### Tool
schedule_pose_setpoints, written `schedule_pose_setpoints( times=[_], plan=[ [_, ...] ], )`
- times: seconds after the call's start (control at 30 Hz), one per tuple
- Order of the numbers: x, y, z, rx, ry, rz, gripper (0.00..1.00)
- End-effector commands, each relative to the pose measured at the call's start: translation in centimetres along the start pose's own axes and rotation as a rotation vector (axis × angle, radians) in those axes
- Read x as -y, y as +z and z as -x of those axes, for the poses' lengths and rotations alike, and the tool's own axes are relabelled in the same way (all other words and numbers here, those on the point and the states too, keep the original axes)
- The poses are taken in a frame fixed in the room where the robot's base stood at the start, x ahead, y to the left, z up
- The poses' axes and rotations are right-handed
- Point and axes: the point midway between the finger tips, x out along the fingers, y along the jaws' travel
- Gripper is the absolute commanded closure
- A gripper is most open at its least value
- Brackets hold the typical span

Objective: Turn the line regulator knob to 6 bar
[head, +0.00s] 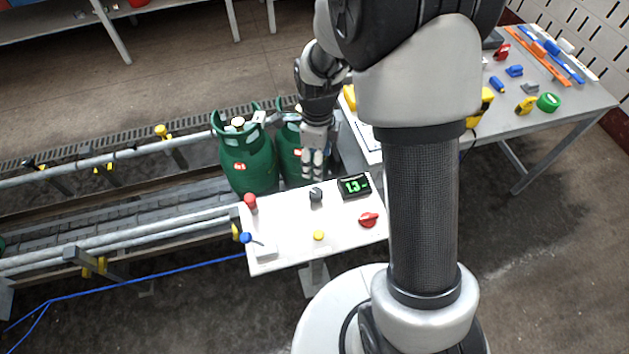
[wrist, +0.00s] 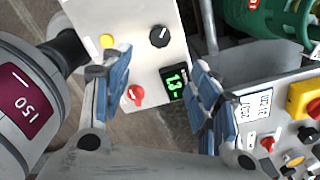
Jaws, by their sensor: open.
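A white control panel (head: 280,222) carries a black knob (head: 316,194) with a white mark, a red knob (head: 368,219) and a small display (head: 354,186) reading about 1.3 in green digits. No label shows which knob is the line regulator. In the wrist view, the black knob (wrist: 159,36) is beyond the fingertips at the upper middle, and the red knob (wrist: 135,94) and display (wrist: 174,83) lie between the fingers. My gripper (head: 313,172) is open and empty above the panel's far edge; its fingers also show in the wrist view (wrist: 158,92). It touches neither knob.
A red button (head: 250,202), yellow button (head: 318,235) and blue fitting (head: 246,238) are also on the panel. A tool table (head: 590,97) stands at the right.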

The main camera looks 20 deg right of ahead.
Motion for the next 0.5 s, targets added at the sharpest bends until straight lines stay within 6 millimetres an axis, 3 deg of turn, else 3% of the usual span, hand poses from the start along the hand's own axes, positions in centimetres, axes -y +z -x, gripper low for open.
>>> schedule_pose_setpoints(
  times=[0.5],
  plan=[
    [-0.2, -0.1, -11.4, -0.002, 0.004, 0.003, 0.45]
  ],
)
